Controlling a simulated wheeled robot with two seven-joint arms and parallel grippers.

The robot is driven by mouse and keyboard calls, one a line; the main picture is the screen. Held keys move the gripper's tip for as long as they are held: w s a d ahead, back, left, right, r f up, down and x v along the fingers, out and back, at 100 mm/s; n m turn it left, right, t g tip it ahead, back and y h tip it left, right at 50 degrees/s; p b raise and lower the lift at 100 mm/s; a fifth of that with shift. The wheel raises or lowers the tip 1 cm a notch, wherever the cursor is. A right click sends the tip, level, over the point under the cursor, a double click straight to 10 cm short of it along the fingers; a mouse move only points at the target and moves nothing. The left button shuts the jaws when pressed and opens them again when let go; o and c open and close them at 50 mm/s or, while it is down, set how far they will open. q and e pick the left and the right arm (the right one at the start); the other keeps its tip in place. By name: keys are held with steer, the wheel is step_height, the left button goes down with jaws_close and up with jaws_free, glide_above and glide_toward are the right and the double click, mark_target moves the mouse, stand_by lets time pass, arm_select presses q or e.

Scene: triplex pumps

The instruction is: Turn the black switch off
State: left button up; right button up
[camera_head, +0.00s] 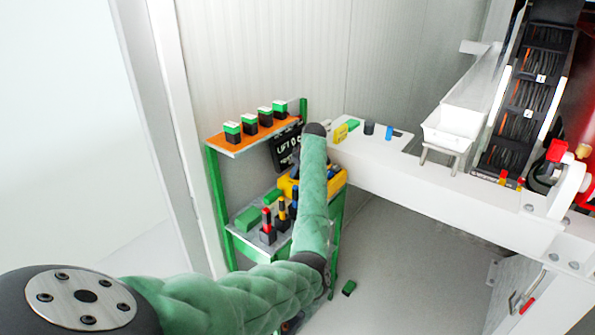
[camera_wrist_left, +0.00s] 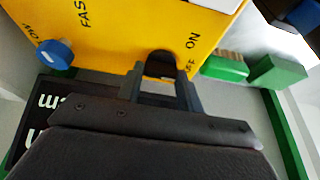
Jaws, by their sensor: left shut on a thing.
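The yellow control box (camera_head: 338,182) sits on the green-framed shelf, partly hidden behind my left arm in the head view. In the left wrist view the yellow box (camera_wrist_left: 115,38) shows its printed face, with "FAS", "ON" and a partly covered word beside the black switch (camera_wrist_left: 160,60). My left gripper (camera_wrist_left: 161,78) has its two fingers on either side of the black switch and is shut on it. The fingers cover part of the switch, so its exact position is hard to read. In the head view the fingertips are hidden behind the arm. My right gripper is not in view.
A blue knob (camera_wrist_left: 54,53) is on the same box face. Several green-and-black items stand on the orange upper shelf (camera_head: 240,141). A white beam (camera_head: 420,185) runs to the right.

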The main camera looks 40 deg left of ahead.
arm_select(q)
steer(key=o, duration=0.7)
steer(key=shift+r, duration=0.1)
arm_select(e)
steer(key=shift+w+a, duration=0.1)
arm_select(q)
steer(key=shift+d+r, duration=0.1)
steer(key=shift+r, duration=0.05)
steer(key=shift+w+d+r+b, duration=0.1)
steer(key=shift+d+r+b, duration=0.05)
steer(key=shift+r+b, duration=0.25)
steer(key=b+v, duration=0.2)
steer(key=v, duration=0.4)
steer(key=shift+r, duration=0.25)
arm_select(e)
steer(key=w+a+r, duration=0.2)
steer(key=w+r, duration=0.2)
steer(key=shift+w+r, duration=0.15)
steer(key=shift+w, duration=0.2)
arm_select(q)
steer(key=shift+d, duration=0.15)
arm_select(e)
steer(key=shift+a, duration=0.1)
